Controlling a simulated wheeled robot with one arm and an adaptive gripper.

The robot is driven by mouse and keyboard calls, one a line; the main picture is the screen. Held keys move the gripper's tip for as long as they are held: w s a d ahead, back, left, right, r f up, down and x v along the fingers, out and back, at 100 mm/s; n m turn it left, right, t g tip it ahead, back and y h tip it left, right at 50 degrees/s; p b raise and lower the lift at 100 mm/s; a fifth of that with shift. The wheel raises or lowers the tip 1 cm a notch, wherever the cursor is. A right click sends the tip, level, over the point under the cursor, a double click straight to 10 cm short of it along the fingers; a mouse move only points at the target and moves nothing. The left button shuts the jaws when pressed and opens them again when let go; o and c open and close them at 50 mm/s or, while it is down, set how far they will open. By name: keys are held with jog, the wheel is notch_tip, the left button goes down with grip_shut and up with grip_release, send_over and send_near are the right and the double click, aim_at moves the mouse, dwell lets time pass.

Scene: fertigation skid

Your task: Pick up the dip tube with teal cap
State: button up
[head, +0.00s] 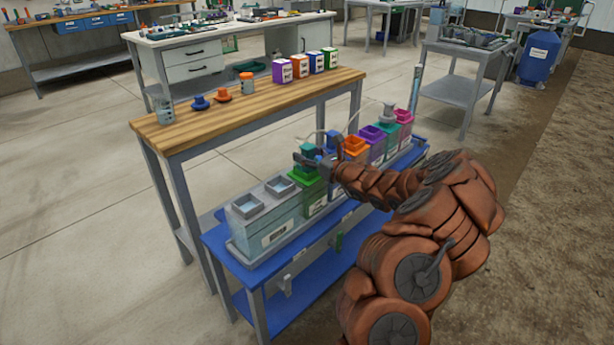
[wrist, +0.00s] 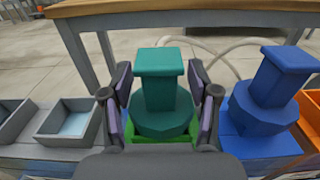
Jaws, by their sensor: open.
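The teal cap (wrist: 160,95) of the dip tube stands upright in the middle of the wrist view, over a green container (wrist: 146,138). In the head view the teal cap (head: 308,150) shows small above the green container (head: 308,172), partly behind my gripper. My gripper (wrist: 160,105) is open, with one finger on each side of the cap. Small gaps seem to show between the fingers and the upper block of the cap; contact lower down I cannot tell. The tube below the cap is hidden. In the head view my gripper (head: 318,160) is at the container row.
A blue cap (wrist: 265,95) stands close right of my gripper. Grey open bins (wrist: 75,122) lie to the left. Orange (head: 355,146), purple (head: 371,134) and pink (head: 403,116) containers continue the row on the blue bench (head: 225,250). A wooden-topped table (head: 225,110) stands behind.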

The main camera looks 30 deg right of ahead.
jog(key=shift+c, duration=0.3)
grip_shut()
jog(key=shift+r, duration=0.15)
dwell(0.3)
